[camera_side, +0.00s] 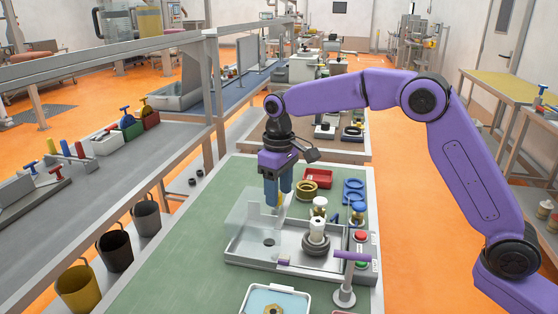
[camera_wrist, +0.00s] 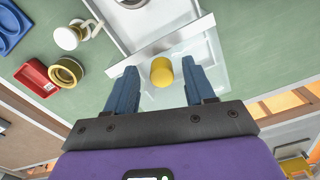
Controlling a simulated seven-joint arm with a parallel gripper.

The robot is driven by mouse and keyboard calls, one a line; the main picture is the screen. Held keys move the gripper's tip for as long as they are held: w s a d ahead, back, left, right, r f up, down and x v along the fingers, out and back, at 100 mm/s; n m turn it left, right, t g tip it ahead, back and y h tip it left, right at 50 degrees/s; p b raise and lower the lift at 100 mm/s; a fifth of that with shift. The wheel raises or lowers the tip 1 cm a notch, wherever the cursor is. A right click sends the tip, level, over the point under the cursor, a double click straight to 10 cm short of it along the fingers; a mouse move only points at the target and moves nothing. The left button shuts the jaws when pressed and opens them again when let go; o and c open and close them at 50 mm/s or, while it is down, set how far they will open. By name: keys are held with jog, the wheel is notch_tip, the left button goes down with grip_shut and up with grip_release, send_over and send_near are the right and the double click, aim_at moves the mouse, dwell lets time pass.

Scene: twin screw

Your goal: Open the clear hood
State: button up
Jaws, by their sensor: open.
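The clear hood (camera_side: 243,212) is a see-through panel at the back left of the grey tray (camera_side: 240,255). In the wrist view, the hood (camera_wrist: 208,50) lies below my fingers, beside a pale straight edge. My gripper (camera_side: 279,203) points down over the back of the tray, with its two blue fingers apart. In the wrist view, a yellow cylinder (camera_wrist: 161,72) shows between the fingertips, with a gap on each side. I cannot tell whether it is fixed to the hood. The fingers hide part of the hood in the side view.
A white and grey round part (camera_side: 317,238) stands in the tray. A red button (camera_side: 361,236) is on the right. A purple-topped post (camera_side: 346,285) stands at the front. A brass ring (camera_side: 307,190), a red bin (camera_side: 319,178) and blue rings (camera_side: 353,190) lie behind. The green bench at left is clear.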

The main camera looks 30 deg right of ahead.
notch_tip(320, 180, up, 17)
dwell(0.7)
jog(key=shift+f, duration=0.1)
jog(key=shift+s, duration=0.1)
jog(key=s+f+n, duration=0.2)
jog(key=s+f, duration=0.1)
jog(key=s, duration=0.5)
jog(key=s+f+n, duration=0.2)
jog(key=s+f, duration=0.1)
jog(key=s, duration=0.5)
jog(key=s+d+f+n, duration=0.1)
jog(key=s+d+f, duration=0.5)
jog(key=s, duration=0.5)
jog(key=s+d+f+n, duration=0.2)
jog(key=s+d+f, duration=0.4)
jog(key=s, duration=0.4)
jog(key=shift+s+d, duration=0.4)
jog(key=shift+d, duration=0.5)
